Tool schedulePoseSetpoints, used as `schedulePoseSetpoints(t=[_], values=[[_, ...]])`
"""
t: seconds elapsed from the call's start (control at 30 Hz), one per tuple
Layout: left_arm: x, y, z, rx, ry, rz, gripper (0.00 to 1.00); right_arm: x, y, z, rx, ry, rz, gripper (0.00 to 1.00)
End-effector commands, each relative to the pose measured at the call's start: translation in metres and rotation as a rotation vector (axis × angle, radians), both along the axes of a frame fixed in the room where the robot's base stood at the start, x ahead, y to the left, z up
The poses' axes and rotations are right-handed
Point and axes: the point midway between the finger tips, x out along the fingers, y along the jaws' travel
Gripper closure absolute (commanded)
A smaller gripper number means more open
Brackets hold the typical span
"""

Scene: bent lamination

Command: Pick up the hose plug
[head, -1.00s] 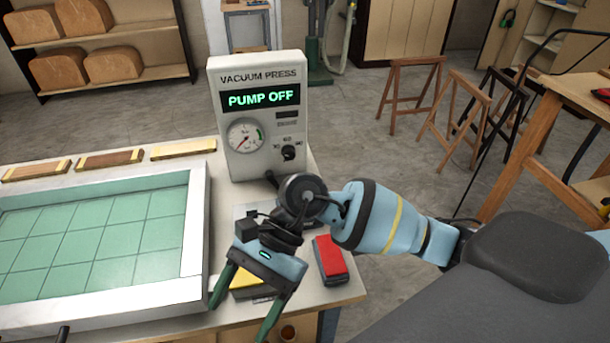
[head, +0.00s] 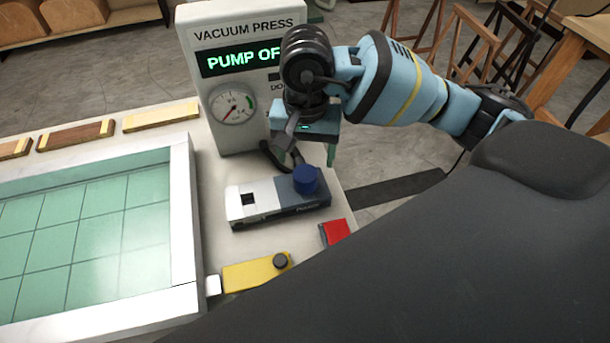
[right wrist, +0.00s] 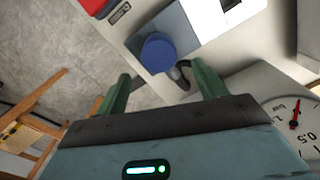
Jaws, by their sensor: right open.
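A blue cylindrical cap (head: 305,180), which looks like the hose plug, stands on the right part of a white and grey block (head: 248,205) on the bench. In the right wrist view the blue cap (right wrist: 158,53) shows ahead of the fingertips, roughly between them in the picture. My right gripper (head: 312,148) is above and slightly beyond the cap, in front of the vacuum press panel. Its green fingers are apart and empty, as in the right wrist view (right wrist: 163,82). The cap is not touched. My left gripper is out of view.
The vacuum press box (head: 215,70) with its gauge stands close behind the block, and a dark hose runs between them. A white-framed green bed (head: 183,215) lies left. A yellow piece (head: 245,274) and red piece (head: 335,232) lie nearer.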

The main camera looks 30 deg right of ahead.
Motion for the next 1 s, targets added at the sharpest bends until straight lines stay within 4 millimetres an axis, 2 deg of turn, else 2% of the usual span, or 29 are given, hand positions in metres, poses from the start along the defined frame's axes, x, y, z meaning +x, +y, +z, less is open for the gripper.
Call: schedulePoseSetpoints(t=[0.27,0.6,0.9,1.0], values=[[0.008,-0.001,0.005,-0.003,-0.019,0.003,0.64,-0.002,0.001,-0.012,0.000,0.002,-0.001,0.29],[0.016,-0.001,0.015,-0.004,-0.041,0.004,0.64,-0.006,0.004,-0.054,0.001,0.000,-0.002,0.29],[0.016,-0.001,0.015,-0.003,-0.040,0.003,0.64,-0.006,0.004,-0.059,0.001,-0.001,0.000,0.29],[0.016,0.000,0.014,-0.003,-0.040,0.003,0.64,-0.006,0.004,-0.059,0.001,-0.001,0.000,0.41]])
